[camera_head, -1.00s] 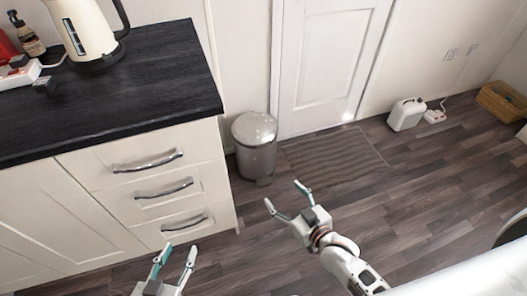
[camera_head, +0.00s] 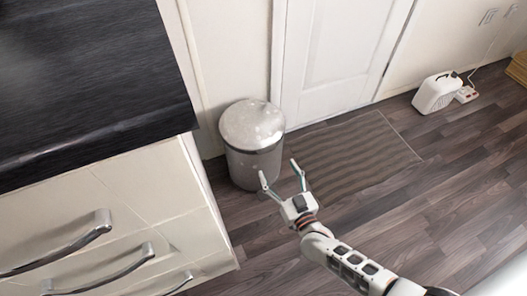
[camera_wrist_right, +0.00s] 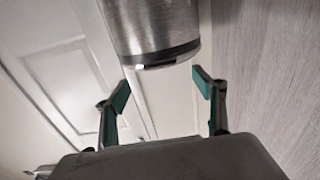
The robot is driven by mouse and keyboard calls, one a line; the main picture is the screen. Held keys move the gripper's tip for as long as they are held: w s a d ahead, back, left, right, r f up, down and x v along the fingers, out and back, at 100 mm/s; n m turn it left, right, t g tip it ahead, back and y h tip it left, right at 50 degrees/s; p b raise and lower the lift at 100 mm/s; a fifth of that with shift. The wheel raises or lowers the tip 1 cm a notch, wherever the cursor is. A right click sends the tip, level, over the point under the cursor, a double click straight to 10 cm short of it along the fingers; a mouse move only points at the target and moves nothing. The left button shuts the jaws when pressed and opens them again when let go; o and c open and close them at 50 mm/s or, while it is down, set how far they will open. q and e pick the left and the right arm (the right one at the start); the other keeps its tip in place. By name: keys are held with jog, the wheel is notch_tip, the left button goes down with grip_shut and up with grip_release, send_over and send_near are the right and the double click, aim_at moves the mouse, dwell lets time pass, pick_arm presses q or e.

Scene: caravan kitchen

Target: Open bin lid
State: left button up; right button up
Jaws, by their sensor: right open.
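The bin (camera_head: 253,160) is a grey metal cylinder standing on the floor beside the drawer unit. Its domed lid (camera_head: 252,124) is shut. My right gripper (camera_head: 281,173) is open and empty, in front of the bin and at its right side in the head view. I cannot tell from the pictures whether a finger touches the bin. My left gripper is out of view.
The drawer unit (camera_head: 130,215) with its dark worktop (camera_head: 85,80) stands close left of the bin. A white door (camera_head: 340,50) is behind it. A striped mat (camera_head: 350,155) lies to the right. Floor in front is clear.

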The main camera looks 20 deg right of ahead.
aim_at(266, 149)
jog(key=w+b, duration=0.2)
jog(key=w, duration=0.4)
jog(key=shift+w+f, duration=0.1)
jog(key=shift+f, duration=0.05)
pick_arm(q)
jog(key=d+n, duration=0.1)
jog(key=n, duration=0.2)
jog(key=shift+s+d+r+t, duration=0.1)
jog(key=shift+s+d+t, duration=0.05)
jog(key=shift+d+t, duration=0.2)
pick_arm(e)
jog(key=shift+w+a+r, duration=0.1)
jog(key=shift+w+r, duration=0.1)
jog(key=shift+w, duration=0.7)
